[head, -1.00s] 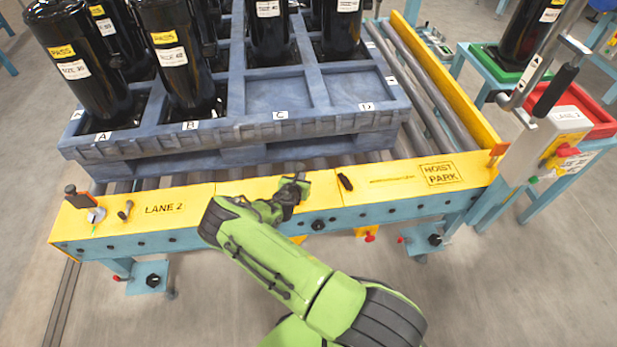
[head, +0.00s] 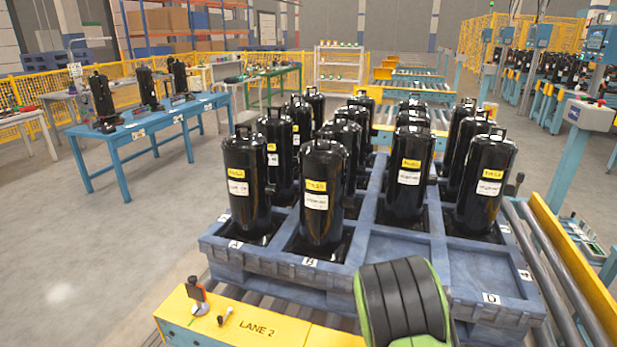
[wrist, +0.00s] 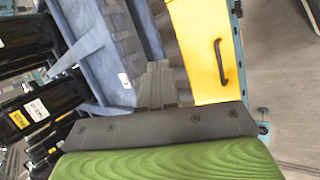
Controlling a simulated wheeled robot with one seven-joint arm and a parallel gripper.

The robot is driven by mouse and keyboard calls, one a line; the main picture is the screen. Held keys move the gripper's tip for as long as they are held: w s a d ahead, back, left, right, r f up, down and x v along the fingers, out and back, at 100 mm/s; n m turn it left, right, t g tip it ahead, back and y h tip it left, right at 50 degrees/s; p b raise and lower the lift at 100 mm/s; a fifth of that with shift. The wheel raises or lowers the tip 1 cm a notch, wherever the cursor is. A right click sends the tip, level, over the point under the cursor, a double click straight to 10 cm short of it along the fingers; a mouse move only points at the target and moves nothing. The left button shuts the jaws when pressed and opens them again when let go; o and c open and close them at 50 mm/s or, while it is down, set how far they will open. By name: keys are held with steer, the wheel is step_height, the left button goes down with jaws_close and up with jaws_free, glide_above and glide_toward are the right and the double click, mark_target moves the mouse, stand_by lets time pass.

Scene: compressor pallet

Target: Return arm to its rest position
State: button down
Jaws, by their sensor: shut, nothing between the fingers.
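My gripper (wrist: 157,85) shows in the wrist view with its grey fingers together and nothing between them. It is over the roller lane, between the blue pallet (wrist: 88,40) and the yellow rail (wrist: 195,45). In the head view my green and black arm link rises in front of the pallet (head: 265,265), near its front edge. The gripper itself is out of the head view.
Several black compressors (head: 323,195) stand upright in the pallet. Front pockets A and B are filled; D is empty. The yellow lane rail (head: 250,325) runs along the front. A blue table (head: 150,130) stands back left, with open floor before it.

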steer(key=s+a+r+m+y+p, duration=0.1)
steer(key=s+a+r+m, duration=0.15)
steer(key=r, duration=0.35)
steer(key=s+a+r+m+y+p, duration=0.1)
steer(key=s+r+m, duration=0.15)
steer(key=r, duration=0.25)
steer(key=s+a+r+m+y+p, duration=0.1)
steer(key=s+a+r+m, duration=0.1)
steer(key=s+r, duration=0.3)
steer(key=s+a+r+m+y+p, duration=0.1)
steer(key=s+r, duration=0.4)
steer(key=s, duration=0.6)
steer(key=s+a+r+m+t+y+p, duration=0.1)
steer(key=s+a+r+m+p, duration=0.1)
steer(key=s+r, duration=0.3)
steer(key=s+a+m, duration=0.1)
steer(key=s, duration=0.2)
steer(key=shift+s+a+r, duration=0.15)
steer(key=shift+s+a, duration=0.1)
steer(key=shift+a, duration=0.1)
